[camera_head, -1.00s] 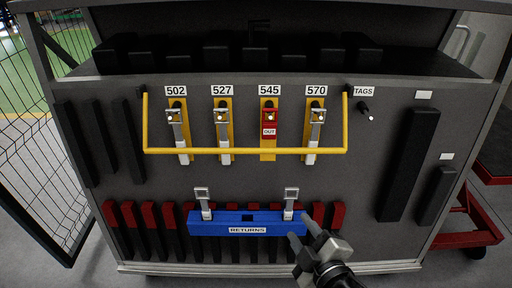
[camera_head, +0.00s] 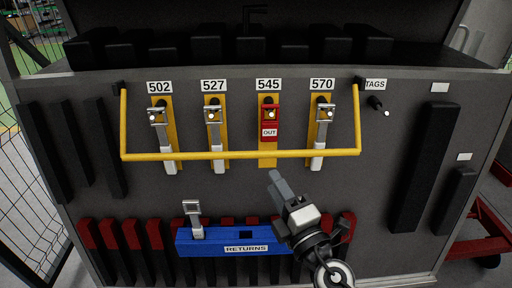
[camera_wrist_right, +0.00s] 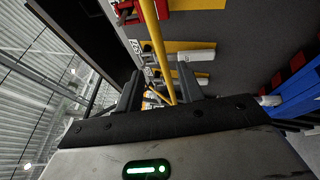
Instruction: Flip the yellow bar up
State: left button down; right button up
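The yellow bar (camera_head: 200,156) is a U-shaped rail on the dark panel. It hangs down, with its crosspiece running across the lower parts of the hanging pieces under labels 502, 527, 545 and 570. My right gripper (camera_head: 276,178) is just below the crosspiece, under 545, pointing up at the panel. In the right wrist view its fingers (camera_wrist_right: 160,88) are apart, and the yellow bar (camera_wrist_right: 157,42) runs through the gap between them in the picture. I cannot tell whether they touch it. My left gripper is not in view.
A blue RETURNS tray (camera_head: 215,247) is low on the panel, partly hidden by my right arm, with a silver-white piece (camera_head: 194,218) at its left. A red OUT tag (camera_head: 270,124) hangs under 545. A black TAGS peg (camera_head: 377,104) is at right. A black ledge (camera_head: 400,66) is above.

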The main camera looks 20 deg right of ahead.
aim_at(256, 152)
jog(key=p+x, duration=0.2)
jog(key=x, duration=0.8)
jog(key=shift+w, duration=0.1)
grip_shut()
